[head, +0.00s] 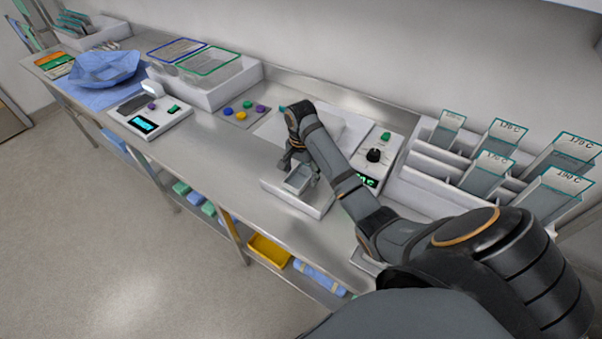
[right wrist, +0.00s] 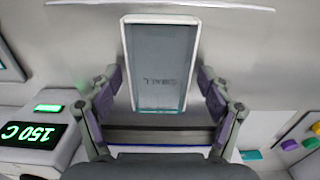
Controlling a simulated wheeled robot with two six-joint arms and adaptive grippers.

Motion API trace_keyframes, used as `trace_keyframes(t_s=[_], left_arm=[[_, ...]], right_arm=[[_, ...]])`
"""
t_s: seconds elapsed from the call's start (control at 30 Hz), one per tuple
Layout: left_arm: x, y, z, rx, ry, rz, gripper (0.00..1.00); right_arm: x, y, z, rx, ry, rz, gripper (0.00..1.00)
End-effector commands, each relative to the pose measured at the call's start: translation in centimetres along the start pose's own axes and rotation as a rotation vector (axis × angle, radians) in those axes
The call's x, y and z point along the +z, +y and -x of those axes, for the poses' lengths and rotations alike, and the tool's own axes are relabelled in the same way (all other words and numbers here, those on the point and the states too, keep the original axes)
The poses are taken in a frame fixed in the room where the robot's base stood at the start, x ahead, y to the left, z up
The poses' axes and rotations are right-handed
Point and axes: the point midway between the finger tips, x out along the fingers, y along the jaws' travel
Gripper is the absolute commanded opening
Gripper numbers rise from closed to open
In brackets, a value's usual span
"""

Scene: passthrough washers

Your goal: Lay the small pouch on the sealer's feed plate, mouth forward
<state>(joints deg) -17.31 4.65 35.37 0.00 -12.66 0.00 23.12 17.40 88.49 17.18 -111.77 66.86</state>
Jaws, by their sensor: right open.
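The small pouch (head: 299,179) is a grey, pale-edged rectangle marked "SMALL". It shows whole in the right wrist view (right wrist: 158,65), and appears to lie flat on the sealer's feed plate (head: 315,205). I cannot tell which end is its mouth. The white sealer (head: 392,146) has a green display, reading 150 C in the right wrist view (right wrist: 28,134). My right gripper (head: 297,163) is open just above the pouch, its fingers (right wrist: 158,84) on either side of it with gaps. My arm hides part of the sealer. My left gripper is out of view.
A white rack (head: 428,168) with several labelled pouches stands right of the sealer. The steel bench (head: 215,150) is clear in between.

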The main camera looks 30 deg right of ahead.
Motion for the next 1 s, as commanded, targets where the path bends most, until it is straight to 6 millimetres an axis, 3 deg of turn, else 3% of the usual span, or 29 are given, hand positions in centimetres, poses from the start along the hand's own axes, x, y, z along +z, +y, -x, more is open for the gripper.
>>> trace_keyframes(t_s=[0.27,0.47,0.8,1.0], left_arm=[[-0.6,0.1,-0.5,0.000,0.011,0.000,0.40],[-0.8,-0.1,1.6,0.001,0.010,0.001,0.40],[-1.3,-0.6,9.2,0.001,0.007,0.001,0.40],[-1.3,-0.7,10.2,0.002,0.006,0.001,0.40]], right_arm=[[-0.1,-0.1,0.4,-0.003,0.003,0.000,0.80],[-0.1,0.0,4.0,-0.003,0.003,0.000,0.80],[-0.1,0.0,11.7,-0.002,0.001,-0.002,0.80],[-0.1,0.0,12.7,-0.002,0.001,-0.002,0.80]])
